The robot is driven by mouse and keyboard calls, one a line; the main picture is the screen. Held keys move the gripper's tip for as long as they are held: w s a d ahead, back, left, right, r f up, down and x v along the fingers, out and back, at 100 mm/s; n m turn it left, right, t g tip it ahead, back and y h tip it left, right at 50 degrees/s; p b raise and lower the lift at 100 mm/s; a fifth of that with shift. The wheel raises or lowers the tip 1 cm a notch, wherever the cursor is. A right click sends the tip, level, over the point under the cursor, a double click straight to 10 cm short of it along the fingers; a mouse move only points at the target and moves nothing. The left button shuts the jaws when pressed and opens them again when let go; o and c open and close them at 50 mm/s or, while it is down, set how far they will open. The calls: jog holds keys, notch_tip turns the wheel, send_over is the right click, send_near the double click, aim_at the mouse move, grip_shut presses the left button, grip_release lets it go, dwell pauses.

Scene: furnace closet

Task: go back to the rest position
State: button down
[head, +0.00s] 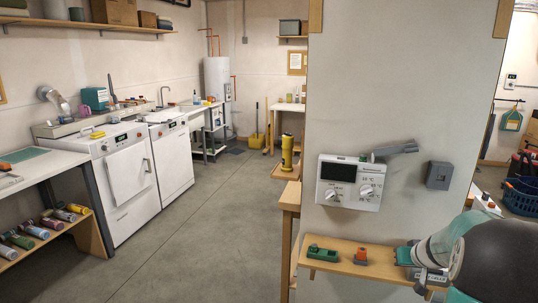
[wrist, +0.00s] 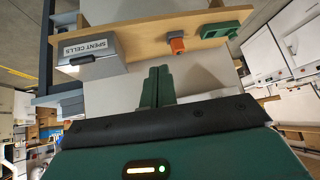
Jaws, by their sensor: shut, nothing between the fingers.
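My gripper (wrist: 157,86) shows in the wrist view as two green fingers pressed together with nothing between them. They point toward the pale wall, just by the wooden shelf (wrist: 150,41). In the head view my arm enters at the lower right, in front of the right end of the same shelf (head: 335,248). It covers part of what lies there, and I cannot make out the fingertips clearly in that view.
A white control panel (head: 349,183) with a dial and a grey box (head: 439,175) are on the wall above the shelf. A green part (head: 323,254) and an orange part (head: 361,256) lie on it. The wrist view shows a "SPENT CELLS" box (wrist: 88,48). The floor (head: 210,230) at left is clear.

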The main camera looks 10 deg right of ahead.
jog(key=s+a+r+n+y, duration=0.1)
jog(key=a+r, duration=0.3)
jog(key=a, duration=0.4)
jog(key=s+a+r+n+g+y, duration=0.1)
jog(key=s+a+r, duration=0.15)
jog(key=a, duration=0.65)
jog(key=s+a+r+n+y, duration=0.1)
jog(key=a+r, duration=0.3)
jog(key=a, duration=0.4)
jog(key=s+a+r+g+h, duration=0.1)
jog(key=s+a+r, duration=0.1)
jog(key=s+a, duration=1.1)
jog(key=s, duration=0.4)
jog(key=shift+s+a+n, duration=0.2)
jog(key=shift+a+n, duration=0.05)
jog(key=shift+n, duration=0.15)
